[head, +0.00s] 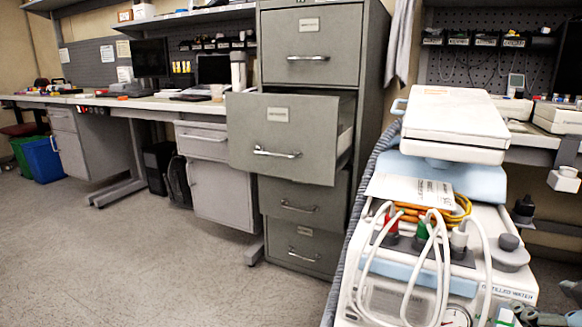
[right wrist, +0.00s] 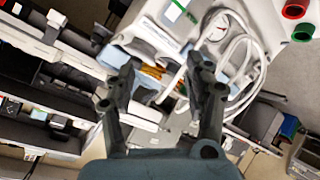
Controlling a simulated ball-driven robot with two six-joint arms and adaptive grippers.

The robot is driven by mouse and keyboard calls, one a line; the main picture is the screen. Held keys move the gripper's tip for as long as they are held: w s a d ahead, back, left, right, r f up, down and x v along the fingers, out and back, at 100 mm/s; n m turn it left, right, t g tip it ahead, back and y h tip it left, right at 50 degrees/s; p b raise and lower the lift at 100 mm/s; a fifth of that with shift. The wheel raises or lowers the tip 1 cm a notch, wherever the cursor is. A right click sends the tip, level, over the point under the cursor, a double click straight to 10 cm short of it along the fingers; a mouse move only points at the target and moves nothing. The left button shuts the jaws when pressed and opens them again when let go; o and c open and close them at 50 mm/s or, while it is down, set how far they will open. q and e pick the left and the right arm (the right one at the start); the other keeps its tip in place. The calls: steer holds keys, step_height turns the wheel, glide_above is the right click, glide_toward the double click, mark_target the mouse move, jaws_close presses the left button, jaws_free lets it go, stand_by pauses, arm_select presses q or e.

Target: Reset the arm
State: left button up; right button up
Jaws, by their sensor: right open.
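My right gripper (right wrist: 160,72) is open in the right wrist view, its two dark fingers spread apart with nothing held between them. In the head view, only part of the right gripper (head: 522,316) shows, at the bottom right edge, beside the white machine (head: 515,275). The machine, with its white hoses (head: 443,250) and orange coiled cable (head: 460,208), also shows beyond the fingers in the right wrist view. Whether the fingers touch anything there I cannot tell. My left gripper is not in view.
A grey filing cabinet (head: 311,110) has its second drawer (head: 283,135) pulled out. A closed white device (head: 455,115) sits above the hosed machine. Workbenches (head: 150,103) line the back wall. The floor (head: 130,250) at left is clear; blue (head: 42,160) and green bins stand beyond it.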

steer(key=s+a+f+m+g+y, duration=0.1)
steer(key=s+a+f+g+y, duration=0.1)
steer(key=s+a+f+g, duration=0.4)
steer(key=s+a+f+m+g+y, duration=0.1)
steer(key=s+f+g, duration=0.1)
steer(key=s+f, duration=0.5)
steer(key=s+d+f+p, duration=0.1)
steer(key=s+f, duration=0.1)
steer(key=f, duration=0.8)
steer(key=s+d+f+p, duration=0.1)
steer(key=s+f, duration=0.1)
steer(key=f, duration=0.7)
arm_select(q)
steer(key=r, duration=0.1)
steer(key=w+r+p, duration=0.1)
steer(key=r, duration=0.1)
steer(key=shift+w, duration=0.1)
arm_select(e)
steer(key=s+d+f+m+g, duration=0.1)
steer(key=s+f+g, duration=0.1)
steer(key=s+f, duration=1.3)
steer(key=s, duration=0.4)
steer(key=shift+s+d+f, duration=0.15)
steer(key=shift+d+f, duration=0.1)
steer(key=shift+d, duration=0.1)
steer(key=shift+s, duration=0.1)
